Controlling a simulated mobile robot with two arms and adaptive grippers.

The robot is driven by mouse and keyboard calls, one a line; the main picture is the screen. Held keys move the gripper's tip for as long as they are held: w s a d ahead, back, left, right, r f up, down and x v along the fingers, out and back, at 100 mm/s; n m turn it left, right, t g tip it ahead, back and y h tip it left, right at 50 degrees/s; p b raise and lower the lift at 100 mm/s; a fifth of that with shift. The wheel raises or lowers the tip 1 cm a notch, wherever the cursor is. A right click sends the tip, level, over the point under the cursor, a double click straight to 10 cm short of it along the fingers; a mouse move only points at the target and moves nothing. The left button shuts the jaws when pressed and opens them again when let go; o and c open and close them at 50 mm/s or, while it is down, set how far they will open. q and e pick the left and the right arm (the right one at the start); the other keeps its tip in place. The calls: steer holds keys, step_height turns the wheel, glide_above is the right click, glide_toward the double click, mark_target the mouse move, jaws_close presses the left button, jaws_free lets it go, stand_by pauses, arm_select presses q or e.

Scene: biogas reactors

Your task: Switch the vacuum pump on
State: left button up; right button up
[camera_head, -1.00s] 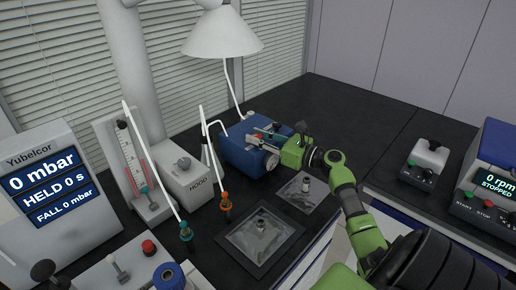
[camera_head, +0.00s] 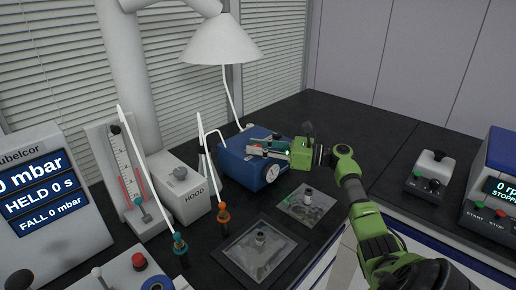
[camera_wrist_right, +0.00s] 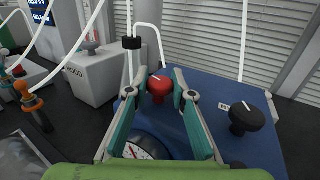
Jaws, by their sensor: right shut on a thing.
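The vacuum pump (camera_head: 236,168) is a blue box with a round white gauge (camera_head: 272,174) on its front, on the black bench. My right gripper (camera_head: 264,147) reaches over its top from the right. In the right wrist view, my right gripper (camera_wrist_right: 160,84) has its two fingers shut on a red knob (camera_wrist_right: 158,90) with a white mark, on the pump's top. A black knob (camera_wrist_right: 246,118) with a white mark stands on the blue top to the right, clear of the fingers. The gauge (camera_wrist_right: 138,152) is partly hidden below the fingers. My left gripper is not in view.
A grey HOOD box (camera_head: 180,195) and a flow meter (camera_head: 130,165) stand left of the pump. Thin white tubes rise between them. Bench room is free behind and right of the pump.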

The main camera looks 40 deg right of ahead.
steer(key=shift+a+f, duration=0.1)
steer(key=o, duration=1.1)
steer(key=shift+w, duration=0.2)
steer(key=v, duration=1.2)
steer(key=shift+f, duration=0.1)
